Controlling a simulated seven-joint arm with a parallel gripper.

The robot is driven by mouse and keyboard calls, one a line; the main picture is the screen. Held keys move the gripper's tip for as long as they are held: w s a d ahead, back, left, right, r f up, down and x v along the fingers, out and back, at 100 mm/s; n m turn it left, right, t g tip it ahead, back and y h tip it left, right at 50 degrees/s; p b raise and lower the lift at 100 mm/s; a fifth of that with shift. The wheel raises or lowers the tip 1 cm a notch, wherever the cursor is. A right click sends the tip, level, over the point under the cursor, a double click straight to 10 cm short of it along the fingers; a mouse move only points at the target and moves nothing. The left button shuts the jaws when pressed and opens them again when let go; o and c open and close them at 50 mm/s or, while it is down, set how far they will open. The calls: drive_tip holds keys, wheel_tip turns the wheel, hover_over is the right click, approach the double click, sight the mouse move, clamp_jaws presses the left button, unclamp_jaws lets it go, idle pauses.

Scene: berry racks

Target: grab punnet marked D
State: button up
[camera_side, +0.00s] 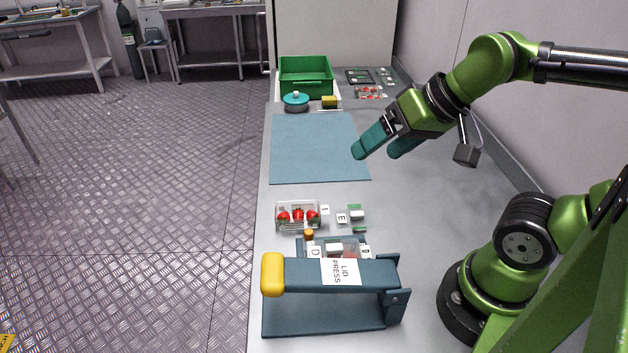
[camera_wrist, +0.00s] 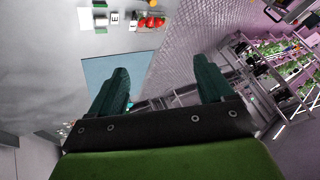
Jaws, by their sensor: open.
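Two D labels show just behind the lid press (camera_side: 340,272) in the side view, a left label (camera_side: 315,252) and a right label (camera_side: 365,251). Between them is a low container (camera_side: 335,247), mostly hidden by the press bar, so I cannot tell its contents. A clear punnet of strawberries (camera_side: 298,215) stands farther back beside an E label (camera_side: 324,210). Its strawberries (camera_wrist: 151,22) also show in the wrist view. My gripper (camera_side: 380,150) is open and empty, above the table near the blue mat's right edge, well away from the D labels. Its two teal fingers (camera_wrist: 162,75) are apart in the wrist view.
The blue mat (camera_side: 315,150) is bare. A green crate (camera_side: 306,75), a teal round object (camera_side: 295,102) and a yellow block (camera_side: 329,102) stand at the far end. The press has a yellow-ended handle (camera_side: 271,274). The table right of the mat is clear.

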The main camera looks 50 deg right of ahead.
drive_tip(key=n+g+h, duration=0.2)
drive_tip(key=n+g, duration=0.5)
drive_tip(key=n, duration=0.6)
hover_over(334, 246)
wheel_tip(334, 246, down, 6)
wheel_tip(334, 246, down, 16)
drive_tip(key=shift+s+f, duration=0.1)
drive_tip(key=shift+f, duration=0.15)
drive_tip(key=c, duration=0.9)
